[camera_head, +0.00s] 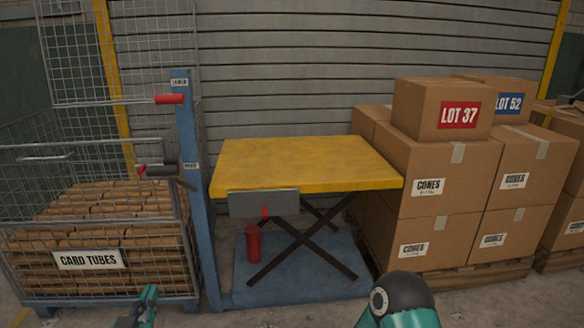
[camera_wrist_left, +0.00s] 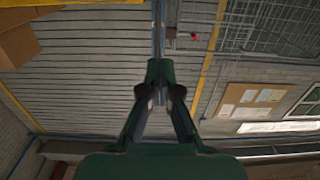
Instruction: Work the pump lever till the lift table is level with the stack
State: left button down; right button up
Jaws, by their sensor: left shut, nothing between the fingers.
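The lift table has a yellow top (camera_head: 300,162) on crossed dark legs over a blue base (camera_head: 290,275). Its top is raised, beside the upper large boxes of the carton stack (camera_head: 430,165). A blue post (camera_head: 188,140) stands left of it, with a red-ended handle (camera_head: 168,98) near its top and a dark lever with a red end (camera_head: 158,168) lower down; I cannot tell which is the pump lever. My left gripper (camera_head: 147,297) is shut and empty, low in front of the cage, apart from both handles. It also shows in the left wrist view (camera_wrist_left: 160,92).
A wire cage (camera_head: 20,245) of card tubes stands left of the post. A red cylinder (camera_head: 253,243) stands under the table. A LOT 37 box (camera_head: 425,100) and a LOT 52 box (camera_head: 510,108) top the stack. Bare floor (camera_head: 250,318) lies in front.

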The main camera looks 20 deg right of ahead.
jog(key=shift+c, duration=0.7)
jog(key=shift+r, duration=0.2)
grip_shut()
pick_arm(q)
jog(key=s+a+f+n+g+y, duration=0.15)
jog(key=s+f+g, duration=0.25)
jog(key=f, duration=0.8)
jog(key=s+a+f+n+g, duration=0.15)
jog(key=s+f+g, duration=0.25)
jog(key=f, duration=0.7)
jog(key=s+a+f+n+g, duration=0.1)
jog(key=s+f+g, duration=0.3)
jog(key=s, duration=0.6)
jog(key=s+a+f+n+g+p, duration=0.1)
jog(key=s+f+g, duration=0.3)
jog(key=s+f, duration=0.5)
jog(key=shift+s+a+f, duration=0.15)
jog(key=shift+s+a, duration=0.05)
jog(key=shift+s, duration=0.7)
pick_arm(e)
jog(key=shift+r, duration=0.5)
jog(key=shift+s, duration=0.1)
